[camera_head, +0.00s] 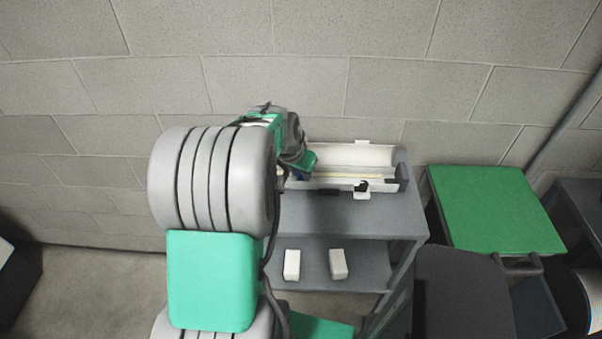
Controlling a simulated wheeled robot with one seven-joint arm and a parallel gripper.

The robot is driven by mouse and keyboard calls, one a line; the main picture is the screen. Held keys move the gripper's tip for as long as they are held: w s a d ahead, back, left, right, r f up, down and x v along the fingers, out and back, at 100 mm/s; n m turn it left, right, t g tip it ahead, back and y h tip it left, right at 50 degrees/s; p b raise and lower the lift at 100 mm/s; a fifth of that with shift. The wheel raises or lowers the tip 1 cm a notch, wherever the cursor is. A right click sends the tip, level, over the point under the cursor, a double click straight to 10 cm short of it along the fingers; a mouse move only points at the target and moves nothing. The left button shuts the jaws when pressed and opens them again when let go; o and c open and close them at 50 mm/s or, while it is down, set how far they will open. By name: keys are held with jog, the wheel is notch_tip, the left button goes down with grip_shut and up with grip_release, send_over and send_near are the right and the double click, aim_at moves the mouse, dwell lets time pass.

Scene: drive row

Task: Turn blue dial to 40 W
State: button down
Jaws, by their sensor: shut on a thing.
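My gripper (304,168) is at the left end of a white panel-like unit (350,156) on top of a grey shelf unit against the wall. My arm covers much of the left side of the view. A small dark blue patch, which looks like the blue dial (297,174), shows right at the gripper's green fingers. The gripper is shut on it. The dial's markings and pointer are too small and too covered to read, so its setting cannot be told.
The grey shelf unit (395,215) has two white blocks (292,265) (338,264) on its lower shelf. A small black part (362,186) sits at the white unit's front edge. A green-topped table (490,208) and a dark chair (462,290) stand to the right. The block wall is close behind.

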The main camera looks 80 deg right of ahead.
dwell(0.4)
jog(key=c, duration=1.2)
grip_release()
